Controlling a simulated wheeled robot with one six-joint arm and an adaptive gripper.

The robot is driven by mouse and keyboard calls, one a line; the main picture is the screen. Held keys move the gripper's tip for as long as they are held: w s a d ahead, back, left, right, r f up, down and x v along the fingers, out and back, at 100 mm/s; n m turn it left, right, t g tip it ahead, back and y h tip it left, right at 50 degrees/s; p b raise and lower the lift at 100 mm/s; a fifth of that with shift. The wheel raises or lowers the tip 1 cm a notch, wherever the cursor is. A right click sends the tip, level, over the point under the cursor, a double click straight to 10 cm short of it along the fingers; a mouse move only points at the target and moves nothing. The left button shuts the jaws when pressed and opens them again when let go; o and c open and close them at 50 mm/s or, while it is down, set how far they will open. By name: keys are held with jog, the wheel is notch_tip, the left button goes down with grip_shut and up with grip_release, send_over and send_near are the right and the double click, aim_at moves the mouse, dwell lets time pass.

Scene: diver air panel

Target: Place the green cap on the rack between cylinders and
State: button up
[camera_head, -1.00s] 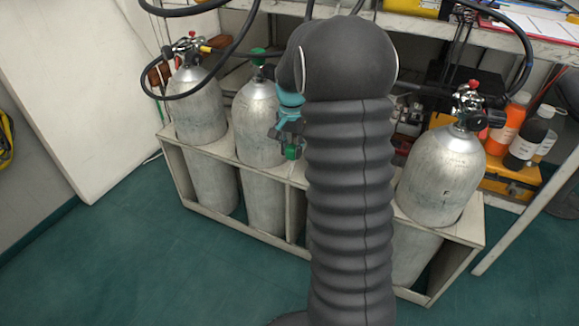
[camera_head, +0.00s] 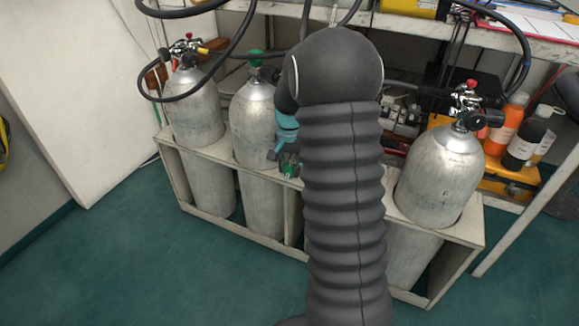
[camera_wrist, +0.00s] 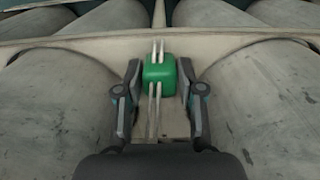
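The green cap (camera_wrist: 160,73), a small rounded block with pale cord loops, sits between the two fingertips of my gripper (camera_wrist: 160,82) in the wrist view. The fingers lie close against its two sides and appear shut on it. In the head view the cap (camera_head: 291,170) shows low beside my arm, near the top of the pale wooden rack (camera_head: 212,152). My gripper (camera_head: 286,150) is partly hidden behind my arm there. Behind the cap, in the wrist view, is the rack's crosspiece (camera_wrist: 100,44), with cylinders on both sides. I cannot tell whether the cap touches the rack.
Grey cylinders stand in the rack: one at left (camera_head: 193,110), one beside the gripper (camera_head: 252,125), one at right (camera_head: 437,175). Black hoses (camera_head: 235,45) loop above them. Bottles (camera_head: 526,138) stand at the right. The green floor (camera_head: 120,250) in front is clear.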

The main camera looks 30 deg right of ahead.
aim_at(290, 165)
jog(key=shift+o, duration=0.7)
notch_tip(290, 165, up, 11)
jog(key=p, duration=0.2)
jog(key=s+a+r+n+t, duration=0.1)
jog(key=s+a+r+n, duration=0.1)
jog(key=s+a+r, duration=0.4)
jog(key=s+a+r+n+t, duration=0.1)
jog(key=s+a+n, duration=0.3)
jog(key=s, duration=0.7)
jog(key=s+a+r+n+t, duration=0.1)
jog(key=s+a+n+t, duration=0.2)
jog(key=s+a, duration=0.3)
jog(key=s+n, duration=0.1)
jog(key=s, duration=0.4)
jog(key=shift+a+r+t, duration=0.25)
jog(key=shift+a+t, duration=0.05)
jog(key=shift+s, duration=0.1)
